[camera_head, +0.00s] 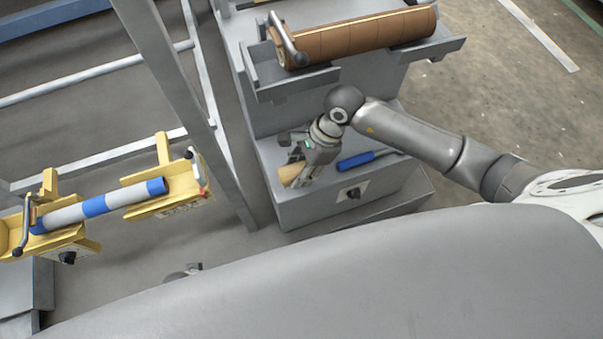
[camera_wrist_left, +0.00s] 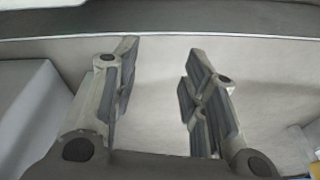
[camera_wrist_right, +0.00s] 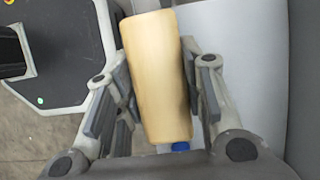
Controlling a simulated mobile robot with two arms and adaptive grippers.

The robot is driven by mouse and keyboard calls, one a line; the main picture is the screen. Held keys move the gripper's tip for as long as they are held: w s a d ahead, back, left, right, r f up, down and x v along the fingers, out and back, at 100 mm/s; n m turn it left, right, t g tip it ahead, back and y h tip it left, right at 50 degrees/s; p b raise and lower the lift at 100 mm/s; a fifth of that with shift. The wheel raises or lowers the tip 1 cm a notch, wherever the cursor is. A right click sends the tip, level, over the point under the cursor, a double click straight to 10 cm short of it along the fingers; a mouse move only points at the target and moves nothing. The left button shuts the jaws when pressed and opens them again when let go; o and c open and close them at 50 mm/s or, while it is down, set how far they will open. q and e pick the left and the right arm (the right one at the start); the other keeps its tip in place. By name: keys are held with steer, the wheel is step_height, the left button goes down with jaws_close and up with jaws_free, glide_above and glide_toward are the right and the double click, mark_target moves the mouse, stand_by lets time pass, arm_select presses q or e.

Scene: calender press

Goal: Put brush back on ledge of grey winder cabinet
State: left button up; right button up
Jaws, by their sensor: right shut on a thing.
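The brush shows as a pale wooden handle (camera_head: 290,174) in the head view. It fills the space between the fingers in the right wrist view (camera_wrist_right: 158,85). My right gripper (camera_head: 298,167) is shut on it, over the left part of the grey winder cabinet's (camera_head: 256,110) low ledge (camera_head: 330,193). I cannot tell whether the brush touches the ledge. Its bristles are not visible. My left gripper (camera_wrist_left: 160,85) is open and empty in the left wrist view; in the head view only a small dark piece shows above my body's edge.
A blue-handled tool (camera_head: 356,161) lies on the ledge right of my right gripper. A brown roll (camera_head: 355,38) rests in the cabinet's upper cradle. A blue-and-white roll (camera_head: 97,206) sits on yellow brackets (camera_head: 170,189) at the left. A grey post (camera_head: 185,95) stands between.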

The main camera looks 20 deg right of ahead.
steer(key=f, duration=0.3)
steer(key=shift+w+d+f, duration=0.15)
steer(key=shift+d+f, duration=0.05)
steer(key=shift+f, duration=0.05)
arm_select(q)
steer(key=shift+w+r, duration=0.35)
steer(key=shift+r, duration=0.55)
arm_select(e)
steer(key=shift+f, duration=0.1)
steer(key=shift+b, duration=0.3)
steer(key=o, duration=1)
arm_select(q)
steer(key=shift+w+r, duration=0.1)
steer(key=shift+r, duration=0.15)
steer(key=f, duration=0.1)
steer(key=s+f+p, duration=0.1)
steer(key=f, duration=0.1)
steer(key=s+f, duration=0.1)
steer(key=shift+a+f, duration=0.1)
steer(key=shift+f, duration=0.25)
arm_select(e)
steer(key=v, duration=1.2)
